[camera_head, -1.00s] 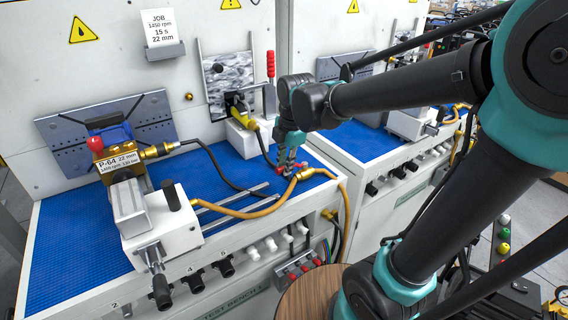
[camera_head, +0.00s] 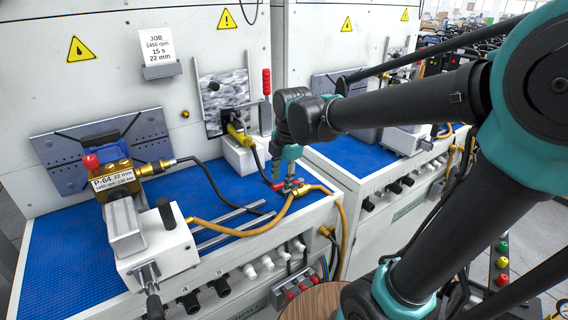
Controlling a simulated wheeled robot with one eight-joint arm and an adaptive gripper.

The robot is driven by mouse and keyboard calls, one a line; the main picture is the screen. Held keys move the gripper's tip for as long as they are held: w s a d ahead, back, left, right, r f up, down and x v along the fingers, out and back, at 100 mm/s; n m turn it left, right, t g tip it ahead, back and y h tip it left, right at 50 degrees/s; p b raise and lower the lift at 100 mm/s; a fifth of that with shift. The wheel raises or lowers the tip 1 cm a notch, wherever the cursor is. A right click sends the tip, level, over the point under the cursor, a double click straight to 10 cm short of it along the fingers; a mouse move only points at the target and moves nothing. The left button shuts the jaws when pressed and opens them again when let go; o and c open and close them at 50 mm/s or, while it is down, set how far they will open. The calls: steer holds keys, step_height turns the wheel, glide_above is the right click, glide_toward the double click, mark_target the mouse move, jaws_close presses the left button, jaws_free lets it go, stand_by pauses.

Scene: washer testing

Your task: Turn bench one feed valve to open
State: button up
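The feed valve (camera_head: 299,189) is a small brass fitting with red handle parts, at the front right edge of bench one's blue mat (camera_head: 70,245). Yellow-brown hoses (camera_head: 245,231) run to it from both sides. My gripper (camera_head: 289,181) points down from above right at the valve, with its fingertips at the red handle. The fingers hide much of the handle, so its angle is unclear. The fingers are too small to tell whether they are shut on it.
A brass pump (camera_head: 118,178) labelled P-64 is mounted at left, beside a white clamp block (camera_head: 165,250). A yellow-handled tool (camera_head: 240,136) in a white holder (camera_head: 238,157) and a red-handled lever (camera_head: 266,84) stand behind my gripper. A round wooden top (camera_head: 312,302) is below.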

step_height(320, 180, up, 11)
steer(key=s+d, duration=0.1)
steer(key=shift+s+f, duration=0.2)
steer(key=shift+s, duration=0.2)
steer(key=shift+d, duration=0.1)
stand_by(1.2)
